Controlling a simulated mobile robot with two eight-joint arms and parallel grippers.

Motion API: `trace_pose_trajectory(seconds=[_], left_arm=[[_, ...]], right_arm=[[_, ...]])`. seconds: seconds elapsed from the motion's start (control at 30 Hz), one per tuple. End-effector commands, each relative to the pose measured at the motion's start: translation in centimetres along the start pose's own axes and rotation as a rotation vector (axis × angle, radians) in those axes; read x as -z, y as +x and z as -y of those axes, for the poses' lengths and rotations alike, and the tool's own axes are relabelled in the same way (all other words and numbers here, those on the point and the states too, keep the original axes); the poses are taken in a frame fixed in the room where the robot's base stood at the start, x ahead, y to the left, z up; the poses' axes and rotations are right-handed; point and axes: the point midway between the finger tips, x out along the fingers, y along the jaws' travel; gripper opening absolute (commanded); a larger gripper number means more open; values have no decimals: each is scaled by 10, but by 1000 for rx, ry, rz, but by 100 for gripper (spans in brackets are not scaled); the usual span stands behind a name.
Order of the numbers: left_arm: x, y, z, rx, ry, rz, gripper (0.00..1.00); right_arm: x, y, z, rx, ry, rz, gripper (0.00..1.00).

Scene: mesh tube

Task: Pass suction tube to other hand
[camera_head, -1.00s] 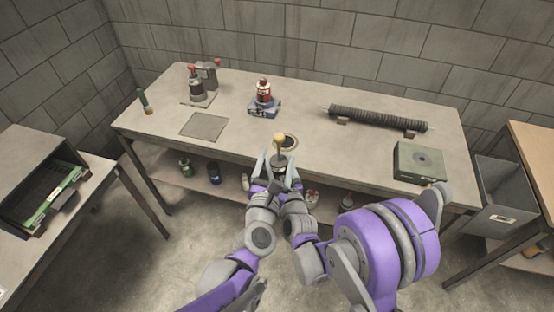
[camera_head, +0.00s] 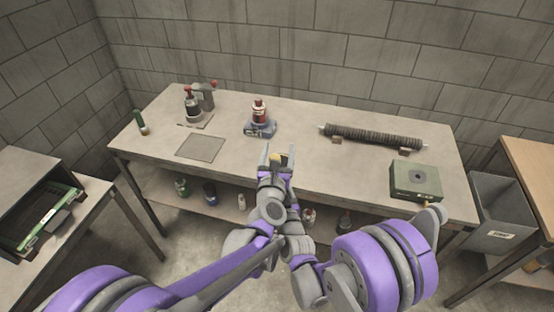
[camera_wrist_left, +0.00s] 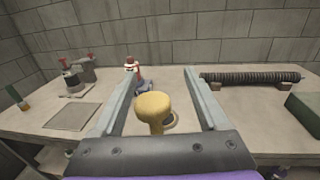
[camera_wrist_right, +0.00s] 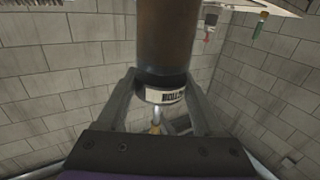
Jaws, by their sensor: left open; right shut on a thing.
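A yellow, rounded, knob-like end (camera_wrist_left: 153,107), which I take for the suction tube, stands between the fingers of my left gripper (camera_wrist_left: 160,72) in the left wrist view. Those fingers are open on either side of it. In the head view the left gripper (camera_head: 278,153) is over the bench's front edge, with the yellow end (camera_head: 276,157) between its fingers. In the right wrist view my right gripper (camera_wrist_right: 158,95) is shut on a brown cylinder (camera_wrist_right: 166,40) with a white label band. I cannot tell whether this is the same piece. The left arm mostly hides the right gripper in the head view.
On the bench (camera_head: 305,165) are a ribbed dark tube (camera_head: 372,135) on blocks, a green box (camera_head: 416,178), a red-topped bottle (camera_head: 259,112) on a blue-grey stand, a flat plate (camera_head: 201,148) and a clamp device (camera_head: 199,102). A grey bin (camera_head: 500,210) stands right.

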Motion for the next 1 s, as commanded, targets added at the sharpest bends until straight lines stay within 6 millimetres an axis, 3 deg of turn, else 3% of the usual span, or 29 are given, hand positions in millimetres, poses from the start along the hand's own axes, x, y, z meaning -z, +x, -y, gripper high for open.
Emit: trace_pose_trajectory(seconds=[0.37,0.8,0.93,0.97,1.0], left_arm=[[0,5,0,0,1,0,76],[0,5,2,4,0,-1,0],[0,5,3,6,0,-1,0],[0,5,3,6,0,-1,0],[0,5,3,6,0,-1,0]], right_arm=[[0,0,0,0,0,-1,2],[0,0,1,2,-3,0,2],[0,0,2,3,-4,1,2],[0,0,2,4,-4,1,74],[0,0,2,3,-4,1,81]])
